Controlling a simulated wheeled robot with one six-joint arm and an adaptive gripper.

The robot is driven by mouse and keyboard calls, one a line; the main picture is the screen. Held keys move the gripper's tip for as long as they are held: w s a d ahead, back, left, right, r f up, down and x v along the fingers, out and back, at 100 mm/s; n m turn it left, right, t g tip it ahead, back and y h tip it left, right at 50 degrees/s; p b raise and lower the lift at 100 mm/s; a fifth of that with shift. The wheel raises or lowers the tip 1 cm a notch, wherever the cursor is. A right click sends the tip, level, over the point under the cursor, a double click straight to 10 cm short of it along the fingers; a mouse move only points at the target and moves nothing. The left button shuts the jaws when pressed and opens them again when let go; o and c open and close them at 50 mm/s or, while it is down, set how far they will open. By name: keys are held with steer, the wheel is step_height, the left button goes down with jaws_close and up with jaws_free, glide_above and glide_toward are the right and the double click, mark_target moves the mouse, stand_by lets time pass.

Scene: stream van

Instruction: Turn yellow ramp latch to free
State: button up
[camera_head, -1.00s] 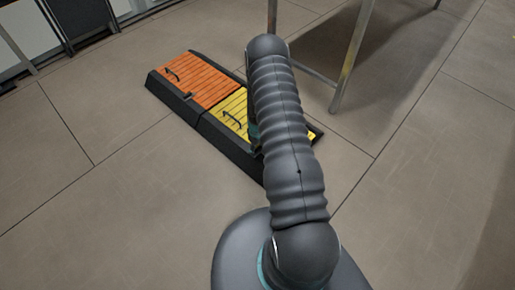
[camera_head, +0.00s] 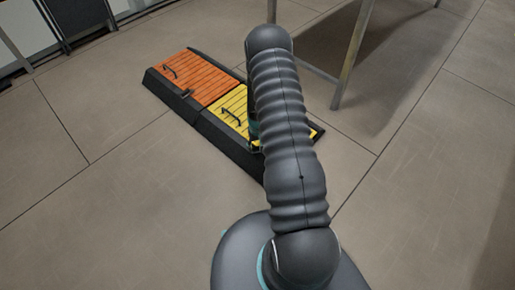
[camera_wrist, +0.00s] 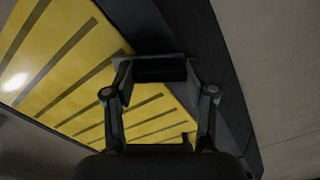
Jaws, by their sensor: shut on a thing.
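The yellow ramp (camera_head: 233,104) lies on the floor, its right part hidden behind my arm in the head view. It fills the left of the wrist view (camera_wrist: 60,75), with dark slots and a black edge. My gripper (camera_wrist: 160,84) is at that black edge. Its fingers are shut on a dark block, the yellow ramp latch (camera_wrist: 160,70), which lies across between the fingertips. How far the latch is turned cannot be told. In the head view the latch and fingertips are hidden by my arm.
An orange ramp (camera_head: 198,80) adjoins the yellow one at the far left, with a small dark latch (camera_head: 186,93) at its edge. A metal-legged table (camera_head: 352,55) stands behind at the right. The floor left and right is clear.

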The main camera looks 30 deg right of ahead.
mark_target(257, 148)
steer(key=m+b, duration=0.1)
steer(key=m, duration=0.1)
steer(key=m+b, duration=0.1)
steer(key=m, duration=0.2)
steer(key=shift+s+a+f+m+b, duration=0.1)
steer(key=shift+s+m+b, duration=0.05)
steer(key=shift+m+b, duration=0.15)
steer(key=m+b, duration=0.1)
steer(key=m, duration=0.2)
steer(key=m+b, duration=0.1)
steer(key=m, duration=0.1)
steer(key=shift+s+a+m, duration=0.15)
steer(key=shift+a+m, duration=0.05)
steer(key=shift+m, duration=0.2)
steer(key=o, duration=1.2)
steer(key=shift+c, duration=0.2)
steer(key=shift+r, duration=0.2)
step_height(257, 148, up, 12)
steer(key=shift+f, duration=0.1)
